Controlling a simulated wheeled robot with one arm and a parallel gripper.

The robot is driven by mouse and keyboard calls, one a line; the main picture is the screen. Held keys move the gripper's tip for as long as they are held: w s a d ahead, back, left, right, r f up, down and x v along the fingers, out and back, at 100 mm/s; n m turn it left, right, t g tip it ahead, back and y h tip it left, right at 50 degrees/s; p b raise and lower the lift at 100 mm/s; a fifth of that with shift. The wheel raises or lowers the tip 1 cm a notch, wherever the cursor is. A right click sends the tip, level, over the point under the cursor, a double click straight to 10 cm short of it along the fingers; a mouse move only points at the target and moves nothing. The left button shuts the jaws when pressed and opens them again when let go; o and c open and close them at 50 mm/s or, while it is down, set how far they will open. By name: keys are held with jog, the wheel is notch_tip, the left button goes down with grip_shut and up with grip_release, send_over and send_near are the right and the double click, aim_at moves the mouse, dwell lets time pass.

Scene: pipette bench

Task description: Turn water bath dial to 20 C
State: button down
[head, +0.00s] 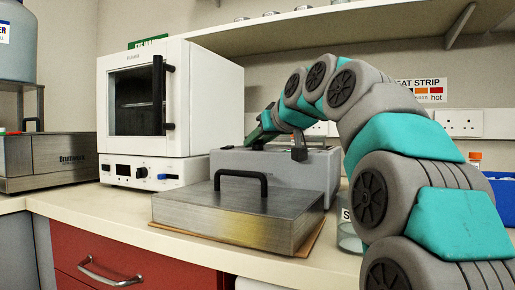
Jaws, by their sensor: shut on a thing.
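My gripper (264,136) is at the top of a grey box (317,178) behind a brushed-metal box. It appears small, and the arm hides part of that area. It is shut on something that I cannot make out. I see no dial marks or 20 C label at the gripper. No label in view names the water bath, so I cannot tell for certain which unit it is.
The brushed-metal box (228,216) with a black handle lies on a thin board in front. A white oven (212,108) stands left of the grey box. A glass beaker (347,238) is close to my arm. The front left counter is clear.

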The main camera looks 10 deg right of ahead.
jog(key=shift+n+g+y, duration=0.3)
jog(key=shift+n+y, duration=0.5)
jog(key=shift+y, duration=0.1)
jog(key=c, duration=0.6)
grip_release()
jog(key=shift+v, duration=3.9)
jog(key=shift+c, duration=0.2)
